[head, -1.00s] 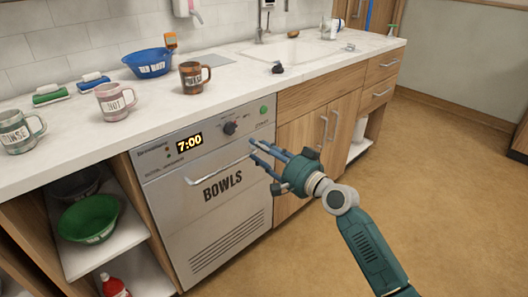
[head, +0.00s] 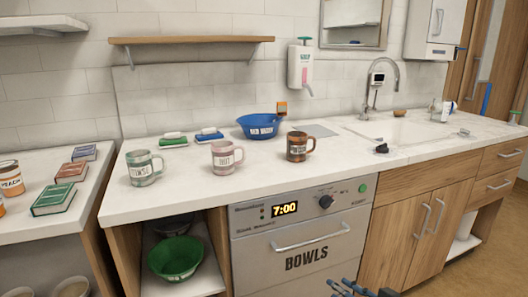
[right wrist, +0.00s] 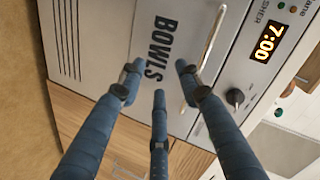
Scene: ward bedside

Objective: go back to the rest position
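My right gripper (head: 352,288) shows only at the bottom edge of the head view, in front of the dishwasher (head: 262,235) labelled BOWLS. In the right wrist view its blue fingers (right wrist: 158,92) are spread apart with nothing between them. They point at the dishwasher front (right wrist: 110,60), near its handle (right wrist: 212,42). The dishwasher door is closed and its display reads 7:00. My left gripper is not in view.
The counter (head: 240,185) holds a grey-green mug (head: 143,168), a pink mug (head: 224,157), a brown mug (head: 297,147) and a blue bowl (head: 258,127). A green bowl (head: 177,257) sits on the shelf below. Books (head: 54,199) lie on the left surface.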

